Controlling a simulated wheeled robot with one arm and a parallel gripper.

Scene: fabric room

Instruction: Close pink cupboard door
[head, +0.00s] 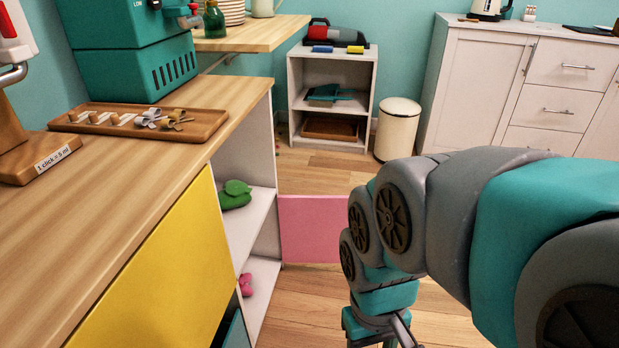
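The pink cupboard door (311,228) stands open. It sticks out to the right from the far end of the wooden-topped cupboard (262,195), and part of its right side is hidden behind my arm. Inside the open cupboard, a green item (235,195) lies on the upper shelf and a small pink item (245,284) is lower down. My gripper (385,342) points down at the bottom edge of the head view, on the near side of the pink door and apart from the cupboard. Its fingertips are cut off by the frame, so its opening cannot be told.
A yellow door (165,275) covers the near part of the cupboard. A wooden tray (200,127) with small items lies on the counter. A white bin (397,130), a low shelf unit (297,100) and white cabinets (470,90) stand at the back. Wooden floor (300,305) is clear near the door.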

